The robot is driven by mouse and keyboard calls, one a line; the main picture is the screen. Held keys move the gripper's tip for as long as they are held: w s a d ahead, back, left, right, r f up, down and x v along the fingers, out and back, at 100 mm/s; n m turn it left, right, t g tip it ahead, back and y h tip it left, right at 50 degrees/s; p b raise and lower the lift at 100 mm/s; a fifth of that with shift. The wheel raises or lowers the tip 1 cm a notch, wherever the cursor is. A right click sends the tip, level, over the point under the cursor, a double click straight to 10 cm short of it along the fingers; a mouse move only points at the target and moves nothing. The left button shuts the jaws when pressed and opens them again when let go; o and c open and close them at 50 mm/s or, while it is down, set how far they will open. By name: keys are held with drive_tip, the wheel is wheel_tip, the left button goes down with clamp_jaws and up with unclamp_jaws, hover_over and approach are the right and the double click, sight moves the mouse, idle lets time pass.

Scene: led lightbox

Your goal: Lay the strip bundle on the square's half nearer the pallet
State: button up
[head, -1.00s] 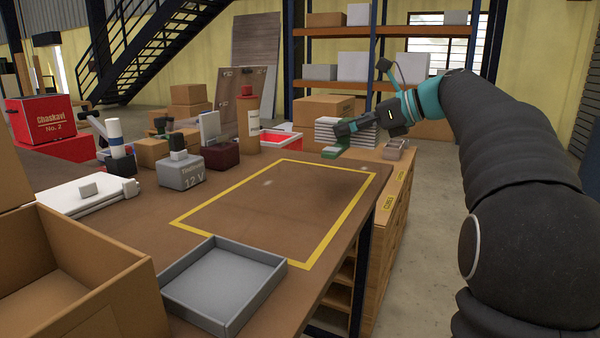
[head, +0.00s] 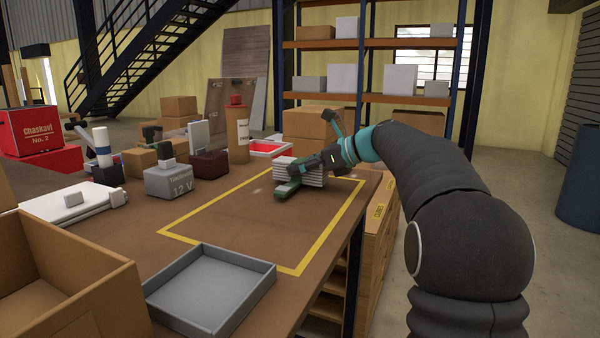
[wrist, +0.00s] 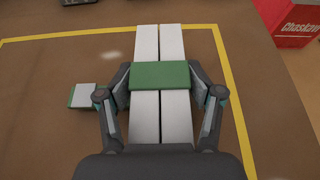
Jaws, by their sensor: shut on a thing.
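The strip bundle (wrist: 146,119) is a set of pale strips with a green band (wrist: 160,75) across its middle. My gripper (wrist: 160,80) is shut on the bundle at the band, one finger on each side. In the head view the bundle (head: 308,173) is over the far end of the yellow-outlined square (head: 192,216) on the brown table. I cannot tell whether the bundle touches the table. In the wrist view the yellow tape (wrist: 238,110) runs behind the strips. A wooden slatted stack, seemingly the pallet (head: 384,212), stands beyond the table's right edge.
A grey tray (head: 262,274) and an open cardboard box (head: 75,290) are at the front left. A grey battery block (head: 170,183), an orange-brown bottle (head: 238,135) and a red tray (head: 283,151) stand left of and beyond the square. The square's near part is clear.

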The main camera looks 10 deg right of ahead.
drive_tip(key=shift+f, duration=0.35)
drive_tip(key=shift+f, duration=0.15)
drive_tip(key=o, duration=1.6)
drive_tip(key=shift+d, duration=0.1)
drive_tip(key=v, duration=1.2)
drive_tip(key=shift+p, duration=0.35)
